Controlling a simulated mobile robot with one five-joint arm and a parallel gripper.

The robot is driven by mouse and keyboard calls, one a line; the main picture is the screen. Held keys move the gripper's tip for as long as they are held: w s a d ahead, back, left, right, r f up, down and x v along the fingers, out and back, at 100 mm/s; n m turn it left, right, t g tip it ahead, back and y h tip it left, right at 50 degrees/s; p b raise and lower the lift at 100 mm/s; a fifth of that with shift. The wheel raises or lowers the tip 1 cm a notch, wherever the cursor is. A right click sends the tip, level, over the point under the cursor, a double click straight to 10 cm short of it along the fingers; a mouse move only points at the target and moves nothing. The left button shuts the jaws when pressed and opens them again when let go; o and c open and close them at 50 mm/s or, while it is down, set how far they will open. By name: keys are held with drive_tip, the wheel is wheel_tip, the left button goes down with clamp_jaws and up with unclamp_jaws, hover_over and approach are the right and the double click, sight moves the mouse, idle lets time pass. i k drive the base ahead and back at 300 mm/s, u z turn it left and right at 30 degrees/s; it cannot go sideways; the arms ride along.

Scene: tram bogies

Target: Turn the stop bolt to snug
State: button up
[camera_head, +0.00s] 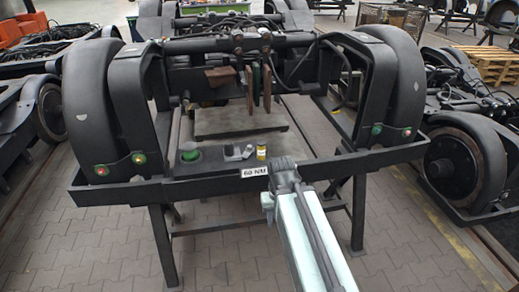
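A tram bogie frame (130,190) stands on dark legs in front of me, with a white label reading "60 NM" (254,172) on its front bar. I cannot pick out the stop bolt for certain. Small green and red bolt-like heads show at the left bracket (138,158) and the right bracket (376,129). My arm, pale green and grey, reaches up from the bottom right. Its end, my gripper (284,168), is at the front bar, just right of the label. Its fingers are too small and dark to tell open from shut, or whether they hold anything.
Behind the bar are a green round piece (189,153), a grey block-like part (238,153) and a small yellow cylinder (261,152) close to my gripper. Dark wheel covers (92,100) flank the frame. Other bogies (455,165) stand at both sides. Paved floor is clear in front.

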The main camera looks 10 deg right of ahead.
sight(249, 149)
drive_tip(key=u, duration=0.15)
drive_tip(key=i, duration=0.95)
drive_tip(key=z, duration=0.1)
